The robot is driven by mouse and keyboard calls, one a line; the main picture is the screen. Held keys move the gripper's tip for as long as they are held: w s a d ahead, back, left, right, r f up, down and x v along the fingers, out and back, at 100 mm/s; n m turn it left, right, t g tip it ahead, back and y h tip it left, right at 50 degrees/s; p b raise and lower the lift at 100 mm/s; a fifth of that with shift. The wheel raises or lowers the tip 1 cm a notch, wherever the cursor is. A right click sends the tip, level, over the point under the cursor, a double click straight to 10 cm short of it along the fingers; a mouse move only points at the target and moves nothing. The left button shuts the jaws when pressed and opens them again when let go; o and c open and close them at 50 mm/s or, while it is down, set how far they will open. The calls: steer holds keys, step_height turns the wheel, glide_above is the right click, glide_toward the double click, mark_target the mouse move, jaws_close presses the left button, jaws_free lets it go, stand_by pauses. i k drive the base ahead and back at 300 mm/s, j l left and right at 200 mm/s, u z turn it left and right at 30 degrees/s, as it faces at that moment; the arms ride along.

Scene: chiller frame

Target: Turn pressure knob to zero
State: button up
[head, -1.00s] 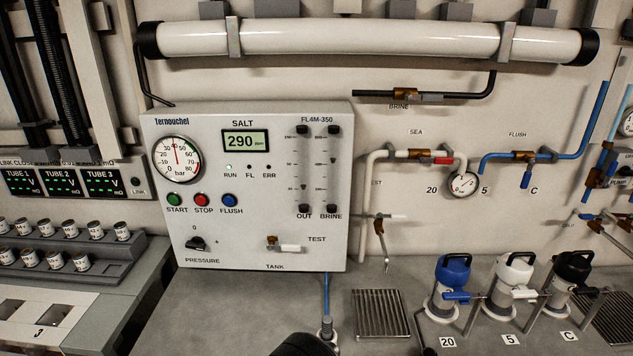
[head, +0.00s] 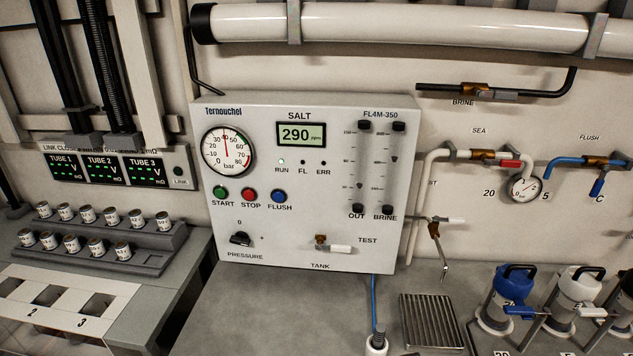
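The pressure knob (head: 240,239) is a small black knob at the lower left of the white control panel (head: 270,180). A "0" is printed above it, a small mark to its right, and "PRESSURE" below. The knob looks turned off to one side, but its exact pointer direction is too small to tell. The round pressure gauge (head: 228,151), marked in bar, sits at the panel's upper left with its needle pointing nearly straight up. The salt display (head: 301,134) reads 290. The RUN light is lit green. My gripper is not in view.
A rack of small vials (head: 103,249) stands on the left bench. A metal grate (head: 430,322) and blue- and white-topped filter housings (head: 507,295) stand at the right. The grey counter (head: 270,315) in front of the panel is clear. A tank valve (head: 332,246) sticks out right of the knob.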

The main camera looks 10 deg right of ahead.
mark_target(240, 239)
steer(key=i+j+u, duration=0.25)
steer(key=j+u, duration=0.25)
steer(key=i+j+u, duration=0.2)
steer(key=u, duration=0.25)
steer(key=i, duration=0.05)
